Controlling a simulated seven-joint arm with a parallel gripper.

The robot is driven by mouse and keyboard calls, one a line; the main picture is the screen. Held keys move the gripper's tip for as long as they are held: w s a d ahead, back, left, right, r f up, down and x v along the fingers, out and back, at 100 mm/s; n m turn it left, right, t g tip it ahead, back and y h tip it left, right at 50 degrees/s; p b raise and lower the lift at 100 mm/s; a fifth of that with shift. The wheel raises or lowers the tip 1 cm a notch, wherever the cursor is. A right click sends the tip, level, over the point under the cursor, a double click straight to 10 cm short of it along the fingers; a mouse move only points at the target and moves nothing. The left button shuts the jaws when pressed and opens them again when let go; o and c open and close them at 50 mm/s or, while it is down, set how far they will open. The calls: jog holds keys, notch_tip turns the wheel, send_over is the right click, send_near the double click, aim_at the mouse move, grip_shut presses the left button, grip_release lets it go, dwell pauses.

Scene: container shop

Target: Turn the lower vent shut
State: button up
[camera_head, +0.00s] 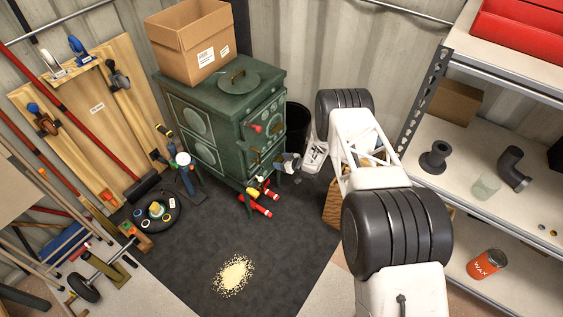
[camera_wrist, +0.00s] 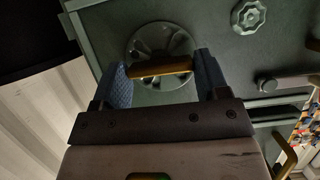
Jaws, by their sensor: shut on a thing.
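The green stove (camera_head: 205,140) stands against the back wall. In the wrist view its dark green face shows a round, dark, spoked vent (camera_wrist: 145,45) with a brass bar (camera_wrist: 160,70) across it. My gripper (camera_wrist: 163,74) has its blue textured fingers at the two ends of this bar and is shut on it. The bar looks nearly level in the wrist view. In the head view my gripper (camera_head: 287,162) is at the lower part of the stove's front, and the vent is hidden. I cannot tell how far the vent is open.
A black bin (camera_head: 297,126) stands beside the stove. Red-ended cylinders (camera_head: 258,205) lie on the dark mat (camera_head: 190,265) below. Metal shelves (camera_head: 465,130) stand to the right of my arm.

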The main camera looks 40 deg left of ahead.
jog(key=o, duration=0.9)
jog(key=shift+o, duration=0.2)
jog(key=shift+d+r, duration=0.1)
jog(key=v, duration=0.7)
jog(key=shift+d, duration=0.3)
jog(key=shift+r, duration=0.1)
